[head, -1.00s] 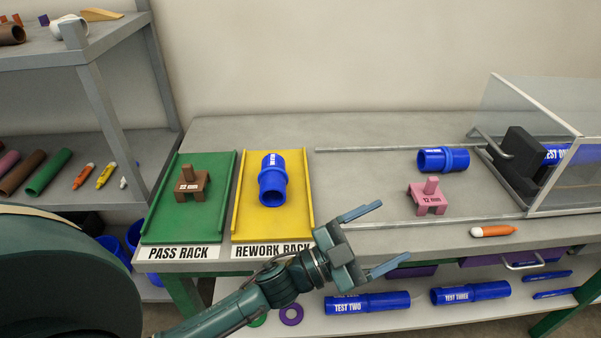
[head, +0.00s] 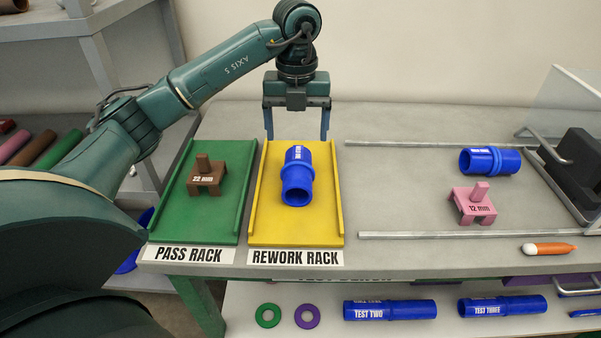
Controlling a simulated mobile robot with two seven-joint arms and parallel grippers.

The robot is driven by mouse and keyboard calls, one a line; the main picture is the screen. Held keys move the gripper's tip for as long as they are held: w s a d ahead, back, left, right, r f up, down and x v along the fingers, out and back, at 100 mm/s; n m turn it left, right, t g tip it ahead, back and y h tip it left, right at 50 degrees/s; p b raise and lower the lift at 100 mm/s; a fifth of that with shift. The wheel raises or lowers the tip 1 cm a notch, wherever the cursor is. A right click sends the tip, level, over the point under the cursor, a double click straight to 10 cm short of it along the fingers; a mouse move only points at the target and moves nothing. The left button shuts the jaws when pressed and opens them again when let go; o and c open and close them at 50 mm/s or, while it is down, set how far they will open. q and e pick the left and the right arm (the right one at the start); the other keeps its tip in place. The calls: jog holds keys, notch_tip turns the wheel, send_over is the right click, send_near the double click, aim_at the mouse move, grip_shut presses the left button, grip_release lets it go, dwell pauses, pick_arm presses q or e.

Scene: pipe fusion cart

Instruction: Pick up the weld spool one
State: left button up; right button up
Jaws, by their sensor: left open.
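A blue flanged spool (head: 297,178) lies lengthwise on the yellow rework rack, its open end facing me. A second blue spool (head: 490,161) lies crosswise on the bench at the right, between two metal rails. Both carry small white lettering that I cannot read surely, so I cannot tell which is weld spool one. My left gripper (head: 297,130) points down with its fingers apart and empty, at the far end of the yellow rack. Its tips appear just beyond the first spool, one to each side, not touching it. My right gripper is not in view.
The green pass rack (head: 222,222) holds a brown 22 mm block (head: 206,182). A pink 12 mm block (head: 474,208) stands near the front rail (head: 420,235). An orange marker (head: 549,248) lies at the front edge. Bare bench lies between the yellow rack and the pink block.

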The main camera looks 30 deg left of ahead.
aim_at(297, 161)
pick_arm(q)
notch_tip(297, 161, down, 5)
jog(key=shift+s, duration=0.1)
jog(key=shift+w+f+p, duration=0.2)
jog(key=shift+f+p, duration=0.45)
jog(key=shift+f, duration=2.6)
jog(key=shift+c, duration=0.5)
jog(key=c, duration=1)
